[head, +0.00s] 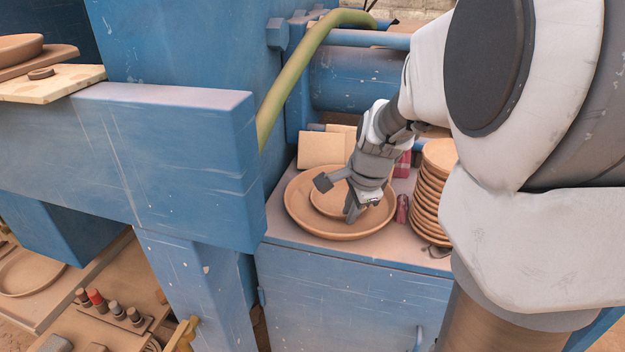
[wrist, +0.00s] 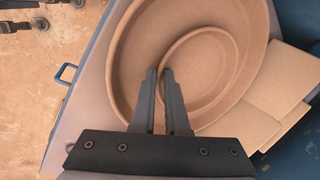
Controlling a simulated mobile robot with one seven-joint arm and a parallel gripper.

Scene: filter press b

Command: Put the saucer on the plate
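The plate (head: 296,212) is a wide, round, tan dish on top of the blue cabinet; it also shows in the wrist view (wrist: 126,62). The saucer (head: 326,203) is a smaller tan dish within the plate's rim; it also shows in the wrist view (wrist: 207,72). Whether its whole base touches the plate is hard to tell. My gripper (head: 355,214) points down at the saucer's near edge. In the wrist view its fingers (wrist: 160,72) are close together, one on each side of the saucer's rim, and look shut on it. They hide part of the rim.
A stack of tan dishes (head: 433,195) stands right of the plate. Tan tiles (head: 320,149) lie behind it. A blue beam (head: 170,160) and a green hose (head: 300,75) rise at the left. A small dark red object (head: 402,209) sits between plate and stack.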

